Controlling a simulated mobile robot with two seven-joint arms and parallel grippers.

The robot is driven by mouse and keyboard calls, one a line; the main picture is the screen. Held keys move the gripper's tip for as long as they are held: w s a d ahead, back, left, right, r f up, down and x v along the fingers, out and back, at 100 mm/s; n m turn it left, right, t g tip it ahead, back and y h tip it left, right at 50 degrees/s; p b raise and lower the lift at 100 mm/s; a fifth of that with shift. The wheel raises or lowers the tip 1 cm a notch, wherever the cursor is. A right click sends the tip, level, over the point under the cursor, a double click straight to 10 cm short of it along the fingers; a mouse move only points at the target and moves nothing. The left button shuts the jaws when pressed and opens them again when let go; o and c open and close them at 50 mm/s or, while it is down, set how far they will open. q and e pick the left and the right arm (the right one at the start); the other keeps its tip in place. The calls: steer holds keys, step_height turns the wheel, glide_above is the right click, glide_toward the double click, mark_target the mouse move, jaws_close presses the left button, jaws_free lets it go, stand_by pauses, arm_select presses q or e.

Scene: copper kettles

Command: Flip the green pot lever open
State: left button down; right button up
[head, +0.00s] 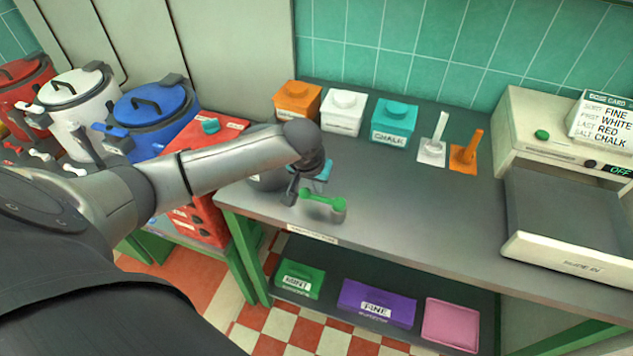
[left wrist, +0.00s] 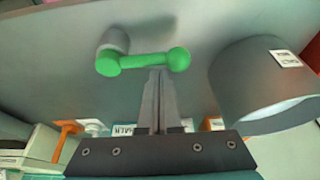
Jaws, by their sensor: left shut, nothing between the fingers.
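A green lever (head: 322,199) with a ball at each end sits on a short grey post near the front left of the grey table. In the left wrist view the lever (left wrist: 147,62) lies across the picture, the post behind its left ball. My left gripper (head: 291,196) is beside the lever's left end in the head view. In the left wrist view its fingers (left wrist: 159,75) are together and empty, with their tips close to the bar near its right ball. I cannot tell whether they touch it. No green pot is clearly visible around the lever. My right gripper is not in view.
A grey cylinder (left wrist: 262,85) with a white label stands right of the fingers in the wrist view. Red, white and blue (head: 155,112) lidded pots stand at the left. Orange, white and teal boxes (head: 395,122) line the wall; a pale machine (head: 560,252) is at right.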

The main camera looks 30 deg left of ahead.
arm_select(q)
steer(key=shift+s+r+n+p, duration=0.1)
steer(key=shift+s+n+p, duration=0.15)
steer(key=shift+p, duration=0.55)
